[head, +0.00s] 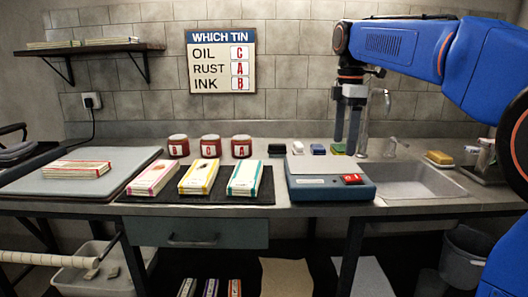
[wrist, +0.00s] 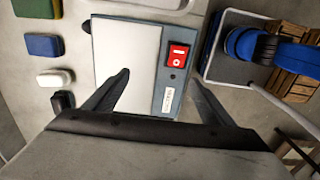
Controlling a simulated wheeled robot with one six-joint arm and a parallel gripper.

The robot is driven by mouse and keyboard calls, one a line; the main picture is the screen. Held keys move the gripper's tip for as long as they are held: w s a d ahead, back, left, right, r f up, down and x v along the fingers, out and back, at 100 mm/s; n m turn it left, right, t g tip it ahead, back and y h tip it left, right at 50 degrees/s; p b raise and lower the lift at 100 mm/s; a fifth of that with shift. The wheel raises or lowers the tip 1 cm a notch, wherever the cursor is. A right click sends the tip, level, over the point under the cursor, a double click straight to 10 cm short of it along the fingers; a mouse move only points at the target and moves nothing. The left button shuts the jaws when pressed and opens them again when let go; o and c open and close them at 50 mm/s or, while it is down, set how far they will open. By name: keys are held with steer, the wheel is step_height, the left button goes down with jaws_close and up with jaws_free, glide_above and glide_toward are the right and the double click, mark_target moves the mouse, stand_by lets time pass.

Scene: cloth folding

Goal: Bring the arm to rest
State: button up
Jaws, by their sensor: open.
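My gripper (head: 346,148) hangs from my blue arm with its fingers pointing down, at the back right of the worktop. Its two dark fingers are apart and nothing is between them. In the wrist view the open fingers (wrist: 159,78) show over a grey-and-blue box with a red switch (wrist: 128,62). In the head view this box (head: 305,187) stands on the worktop below and left of the gripper. The fingers look clear of it.
Folded cloths with pink (head: 152,178), yellow (head: 200,177) and teal (head: 245,178) edges lie on a dark mat. Red tins (head: 211,146) stand behind. Small coloured blocks (head: 318,149) line the back edge. A sink (head: 400,180) and tap are at right. The air around the gripper is clear.

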steer(key=shift+s+d+f+m, duration=0.15)
steer(key=shift+s+m, duration=0.1)
steer(key=shift+s, duration=0.25)
steer(key=shift+s+d+f+m, duration=0.15)
steer(key=shift+s+f+m, duration=0.05)
steer(key=shift+s, duration=0.3)
steer(key=shift+s+d+f+m, duration=0.15)
steer(key=shift+s+m, duration=0.1)
steer(key=shift+s, duration=0.25)
steer(key=s+d+f+m+t, duration=0.2)
steer(key=s+f+m, duration=0.6)
steer(key=s+f, duration=0.4)
steer(key=s+d+f+m+t, duration=0.2)
steer(key=s+d+f+m, duration=0.2)
steer(key=s+f+m, duration=0.4)
steer(key=s+f, duration=0.5)
steer(key=s, duration=0.3)
steer(key=shift+s+f+m+t, duration=0.25)
steer(key=shift+f+m+t, duration=0.05)
steer(key=shift+t, duration=0.1)
